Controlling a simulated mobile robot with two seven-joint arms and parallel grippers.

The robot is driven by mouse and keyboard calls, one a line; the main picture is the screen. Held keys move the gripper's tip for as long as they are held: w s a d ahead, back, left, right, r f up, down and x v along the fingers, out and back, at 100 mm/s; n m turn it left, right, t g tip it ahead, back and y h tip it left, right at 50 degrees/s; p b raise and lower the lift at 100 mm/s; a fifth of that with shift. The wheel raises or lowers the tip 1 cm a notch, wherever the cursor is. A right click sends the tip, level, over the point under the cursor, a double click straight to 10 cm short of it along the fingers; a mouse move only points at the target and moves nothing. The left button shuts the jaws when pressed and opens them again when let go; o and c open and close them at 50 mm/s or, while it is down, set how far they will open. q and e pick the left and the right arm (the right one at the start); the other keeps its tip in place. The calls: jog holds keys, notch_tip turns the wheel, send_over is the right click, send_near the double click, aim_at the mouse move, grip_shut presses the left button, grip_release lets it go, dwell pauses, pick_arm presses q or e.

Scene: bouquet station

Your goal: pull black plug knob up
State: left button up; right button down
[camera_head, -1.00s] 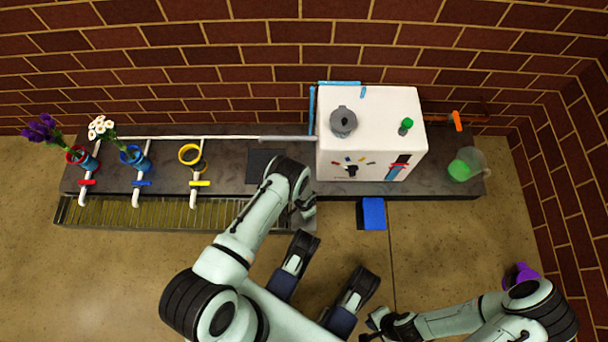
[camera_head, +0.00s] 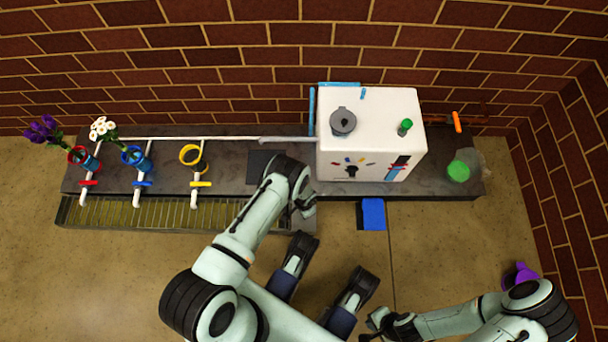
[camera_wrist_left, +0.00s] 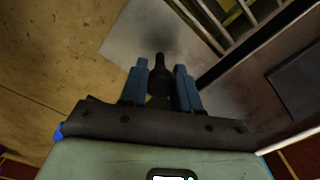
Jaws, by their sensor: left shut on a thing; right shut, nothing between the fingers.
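The black plug knob (camera_wrist_left: 158,70) shows in the left wrist view as a dark upright stub with a narrower tip. It stands between the two blue fingers of my left gripper (camera_wrist_left: 160,84), which is shut on it. A grey metal surface lies behind the knob. In the head view my left gripper (camera_head: 305,207) is at the right end of the drain trough, and my own arm hides the knob. I cannot tell how far the knob is raised. My right gripper (camera_head: 378,323) is shut and empty near the bottom of the head view, away from the counter.
The slatted trough (camera_head: 150,214) runs along the counter's front. A white machine (camera_head: 400,110) stands at the back, with a blue block (camera_head: 373,213) before it. Red, blue and yellow taps (camera_head: 200,184) stand left. A green-filled jug (camera_head: 459,171) is at right. The floor in front is open.

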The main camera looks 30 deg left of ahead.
pick_arm(q)
jog(key=shift+r+p, duration=0.7)
jog(key=shift+r, duration=0.3)
jog(key=o, duration=0.9)
jog(key=shift+c, duration=0.2)
notch_tip(320, 180, up, 9)
jog(key=p, duration=0.5)
jog(key=shift+p, duration=0.3)
jog(key=shift+s, duration=0.1)
